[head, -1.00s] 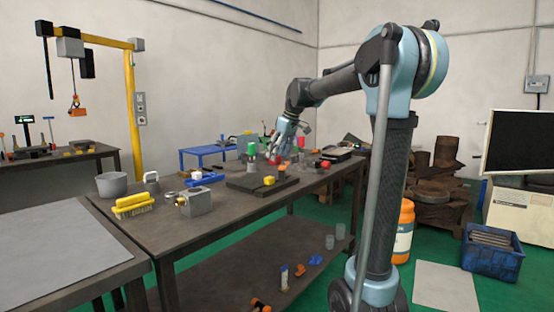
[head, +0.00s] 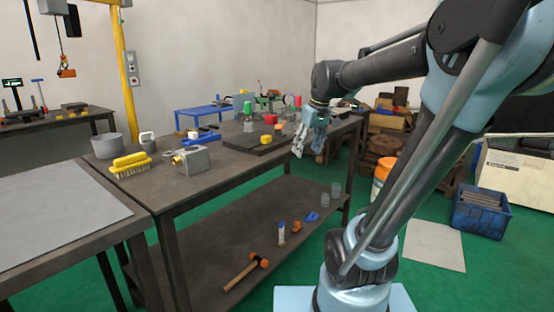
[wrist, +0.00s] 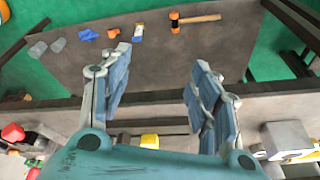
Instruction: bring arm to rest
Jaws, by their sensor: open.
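My gripper (head: 308,146) hangs at the front edge of the dark workbench (head: 218,169) in the head view, its fingers pointing down. In the wrist view my gripper (wrist: 162,88) shows its two fingers spread wide with nothing between them. Past the fingertips in that view is the lower shelf (wrist: 150,70). The grey metal chuck block (head: 190,160) sits on the bench top, well to the left of the gripper and apart from it.
A dark plate (head: 258,147) with a yellow piece stands on the bench near the gripper. The lower shelf holds a hammer (head: 246,270), a tube and clear cups (head: 336,190). A blue crate (head: 481,213) stands on the floor at right. Green floor before the bench is open.

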